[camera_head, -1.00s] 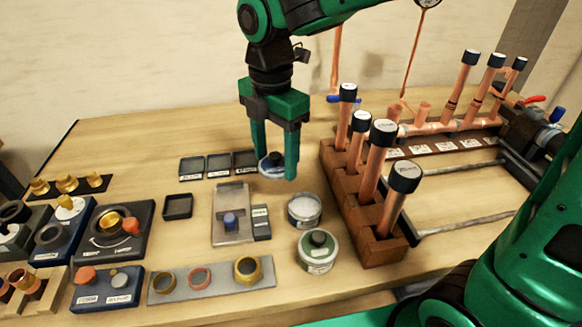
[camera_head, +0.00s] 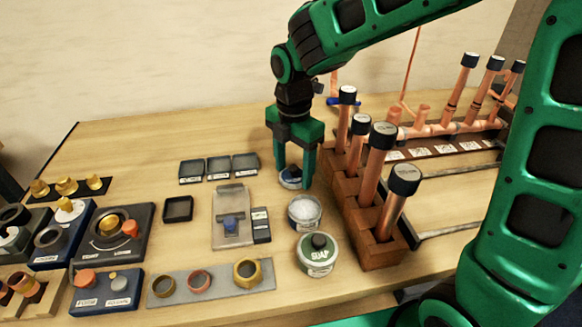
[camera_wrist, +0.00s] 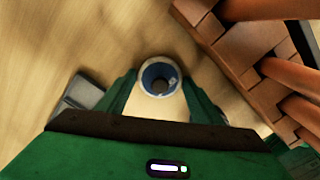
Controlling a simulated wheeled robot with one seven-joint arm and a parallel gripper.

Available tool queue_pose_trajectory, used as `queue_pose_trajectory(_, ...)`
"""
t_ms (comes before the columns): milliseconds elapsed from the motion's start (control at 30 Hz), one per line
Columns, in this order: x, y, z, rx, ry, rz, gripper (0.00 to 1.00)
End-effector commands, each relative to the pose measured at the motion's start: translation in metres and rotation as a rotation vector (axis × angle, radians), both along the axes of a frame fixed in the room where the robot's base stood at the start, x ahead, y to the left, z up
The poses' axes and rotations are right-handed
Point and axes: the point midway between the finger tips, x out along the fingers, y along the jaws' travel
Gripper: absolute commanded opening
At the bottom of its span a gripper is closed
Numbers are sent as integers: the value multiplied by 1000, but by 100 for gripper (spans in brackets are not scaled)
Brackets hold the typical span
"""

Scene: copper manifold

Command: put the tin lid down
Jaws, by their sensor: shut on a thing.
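The tin lid (camera_head: 290,181) is a small round piece with a blue-and-white rim, held between the fingers of my gripper (camera_head: 295,176). In the wrist view the lid (camera_wrist: 148,74) shows round with a dark centre, between the two green fingertips (camera_wrist: 160,82). My gripper is shut on it and points down, low over the wood table behind the open tin (camera_head: 304,213). I cannot tell whether the lid touches the table. The open tin shows pale contents.
A metal plate and dark block (camera_head: 261,224) lie to the left, with three dark trays (camera_head: 219,175) behind.

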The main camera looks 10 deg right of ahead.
Motion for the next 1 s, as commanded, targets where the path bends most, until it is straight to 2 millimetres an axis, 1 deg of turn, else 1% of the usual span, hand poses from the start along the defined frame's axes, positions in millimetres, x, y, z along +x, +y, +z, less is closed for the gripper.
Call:
queue_pose_trajectory(233, 0, 1, -2, -1, 1, 1, 39)
queue_pose_trajectory(267, 0, 1, -2, 0, 0, 1, 62)
queue_pose_trajectory(300, 0, 1, -2, 0, 0, 1, 72)
queue_pose_trajectory(333, 0, 1, -2, 0, 0, 1, 79)
queue_pose_trajectory(633, 0, 1, -1, 0, 0, 2, 79)
queue_pose_trajectory(733, 0, 1, 4, 1, -1, 2, 79)
queue_pose_trajectory(867, 0, 2, 21, 1, -2, 2, 79)
queue_pose_trajectory(1000, 1, 2, 49, 2, -3, 2, 79)
